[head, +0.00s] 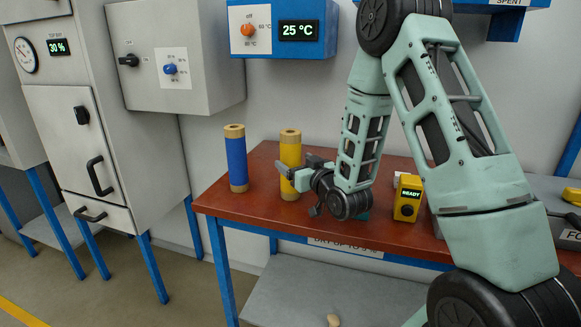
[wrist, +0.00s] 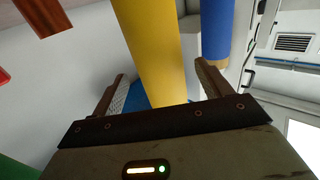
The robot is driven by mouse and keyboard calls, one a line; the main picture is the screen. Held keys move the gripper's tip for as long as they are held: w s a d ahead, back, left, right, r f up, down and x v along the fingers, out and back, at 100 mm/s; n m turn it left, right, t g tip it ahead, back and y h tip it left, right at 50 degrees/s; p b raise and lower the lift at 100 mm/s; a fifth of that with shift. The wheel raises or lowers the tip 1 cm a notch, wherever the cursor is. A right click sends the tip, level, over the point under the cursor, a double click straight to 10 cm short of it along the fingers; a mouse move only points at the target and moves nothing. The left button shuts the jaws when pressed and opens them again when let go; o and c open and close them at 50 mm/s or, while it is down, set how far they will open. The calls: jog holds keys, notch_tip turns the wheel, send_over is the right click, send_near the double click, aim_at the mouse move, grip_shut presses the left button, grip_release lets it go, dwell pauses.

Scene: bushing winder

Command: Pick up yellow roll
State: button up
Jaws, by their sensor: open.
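The yellow roll (head: 290,148) stands upright on the red-brown table, with a tan core end showing on top. My gripper (head: 291,176) is at its lower part, coming from the right, and one finger overlaps it in the head view. In the wrist view the yellow roll (wrist: 152,45) lies between the two spread fingers of my gripper (wrist: 161,72). Gaps show on both sides of it, wider on the left. The gripper is open. The roll's far side and part of its base are hidden.
A blue roll (head: 237,160) stands just left of the yellow one; it also shows in the wrist view (wrist: 216,30). A yellow READY box (head: 408,198) stands on the table (head: 222,198) to the right. Wall control boxes (head: 283,28) hang behind.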

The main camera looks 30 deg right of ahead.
jog(key=shift+w+d+f+p, duration=0.1)
jog(key=shift+w+p, duration=0.35)
jog(key=shift+w, duration=0.85)
jog(key=shift+w+f+p, duration=0.1)
jog(key=shift+w+p, duration=0.35)
jog(key=shift+w, duration=0.85)
jog(key=shift+r, duration=0.15)
jog(key=c, duration=1.3)
